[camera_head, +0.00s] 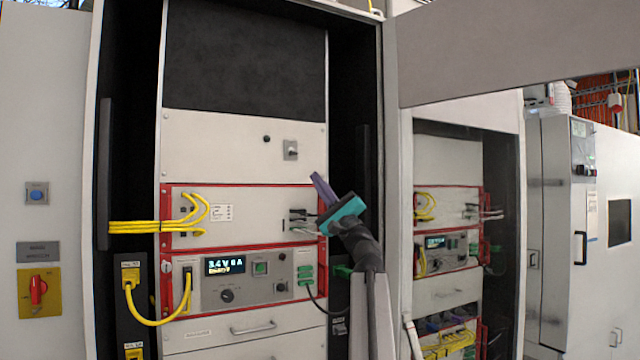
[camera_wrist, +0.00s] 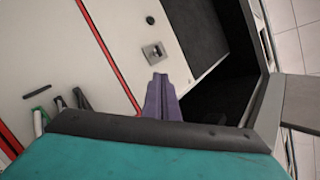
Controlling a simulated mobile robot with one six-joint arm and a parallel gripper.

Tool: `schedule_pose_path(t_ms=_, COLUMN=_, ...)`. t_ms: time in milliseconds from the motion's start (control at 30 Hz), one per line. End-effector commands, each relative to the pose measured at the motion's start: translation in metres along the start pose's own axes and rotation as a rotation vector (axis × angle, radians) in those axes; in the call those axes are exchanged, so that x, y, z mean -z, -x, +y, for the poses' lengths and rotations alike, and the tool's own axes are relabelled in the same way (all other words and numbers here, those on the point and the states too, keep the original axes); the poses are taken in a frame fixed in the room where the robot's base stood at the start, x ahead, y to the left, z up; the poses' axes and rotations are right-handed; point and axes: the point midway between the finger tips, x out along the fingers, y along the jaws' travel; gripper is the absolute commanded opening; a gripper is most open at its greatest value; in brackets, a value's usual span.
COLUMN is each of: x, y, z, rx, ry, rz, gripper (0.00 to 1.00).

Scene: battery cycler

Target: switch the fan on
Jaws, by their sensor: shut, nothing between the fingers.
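A small switch on a square metal plate (camera_head: 290,150) sits on the upper white panel, right of a round black button. No fan label is readable, so I cannot tell for sure that it is the fan's switch. The same switch plate shows in the wrist view (camera_wrist: 154,53), just beyond my fingertips. My gripper (camera_head: 316,177) has purple fingers and a teal body. It is shut and empty, below and right of the switch, apparently apart from it. It also shows in the wrist view (camera_wrist: 160,78). Whether the switch is on or off cannot be told.
The upper white panel (camera_head: 215,150) is mostly bare. Below it are red-framed units with yellow cables (camera_head: 150,227) and a lit display (camera_head: 225,265). The open cabinet door (camera_head: 465,75) stands to the right. A red rotary switch (camera_head: 38,290) is at far left.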

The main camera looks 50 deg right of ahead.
Motion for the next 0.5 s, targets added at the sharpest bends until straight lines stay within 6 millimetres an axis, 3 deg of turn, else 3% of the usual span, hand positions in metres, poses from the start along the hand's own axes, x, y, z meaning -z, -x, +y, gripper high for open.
schedule_pose_path(t_ms=200, x=0.000, y=-0.035, z=-0.002, rx=-0.001, ry=-0.002, rz=-0.002, gripper=0.00)
schedule_pose_path(t_ms=500, x=0.000, y=-0.070, z=-0.001, rx=-0.001, ry=-0.001, rz=-0.001, gripper=0.00)
